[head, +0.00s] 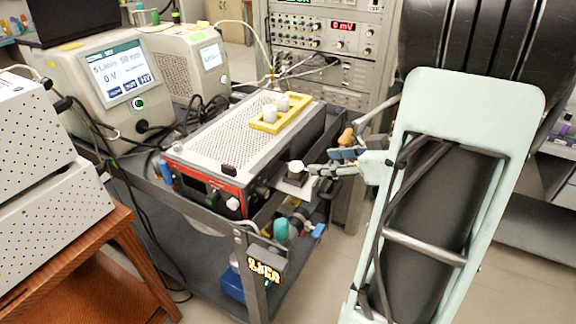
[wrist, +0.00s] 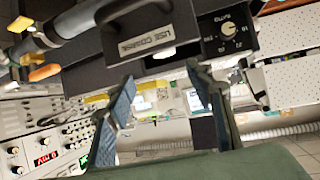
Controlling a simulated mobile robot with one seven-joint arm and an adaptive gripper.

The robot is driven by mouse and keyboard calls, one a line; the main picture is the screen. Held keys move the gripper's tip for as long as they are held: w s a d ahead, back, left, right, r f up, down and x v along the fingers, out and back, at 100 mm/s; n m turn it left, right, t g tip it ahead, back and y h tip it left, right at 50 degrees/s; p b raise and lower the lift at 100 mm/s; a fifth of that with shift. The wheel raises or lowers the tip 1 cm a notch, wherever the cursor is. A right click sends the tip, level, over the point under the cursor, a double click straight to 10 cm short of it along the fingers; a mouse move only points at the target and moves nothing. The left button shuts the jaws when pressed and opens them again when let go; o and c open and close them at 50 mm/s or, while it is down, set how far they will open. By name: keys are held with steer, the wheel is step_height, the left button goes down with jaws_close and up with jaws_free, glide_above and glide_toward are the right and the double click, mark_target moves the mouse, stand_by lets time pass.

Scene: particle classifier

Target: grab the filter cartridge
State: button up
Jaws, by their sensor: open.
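No part is clearly marked as the filter cartridge. Two short white cylinders, (head: 270,112) and (head: 283,102), sit in a yellow tray (head: 262,127) on top of the perforated instrument; they may be it, but I cannot tell. My gripper (head: 325,163) is to the right of the instrument's front end, lower in the picture than the tray and apart from it. A white-topped piece (head: 295,166) shows close to the fingertips; contact is unclear. In the wrist view my gripper (wrist: 163,100) is open, with no object held between its blue-padded fingers.
The instrument (head: 205,137) with a red-edged front stands on a dark cart (head: 150,205). Screened units (head: 120,80) and cables crowd the left. A rack (head: 335,60) stands behind. In the wrist view a dark box (wrist: 150,40) labelled "USE COUNSEL" or similar is close above the fingers.

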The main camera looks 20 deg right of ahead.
mark_target(296, 165)
steer(key=b+x, duration=0.1)
steer(key=x, duration=0.2)
steer(key=b+x, duration=0.1)
steer(key=x, duration=0.3)
steer(key=b+x, duration=0.1)
steer(key=x, duration=0.2)
steer(key=shift+a+f, duration=0.45)
steer(key=shift+a, duration=0.05)
steer(key=shift+s, duration=0.1)
steer(key=c, duration=1.3)
steer(key=shift+r, duration=0.2)
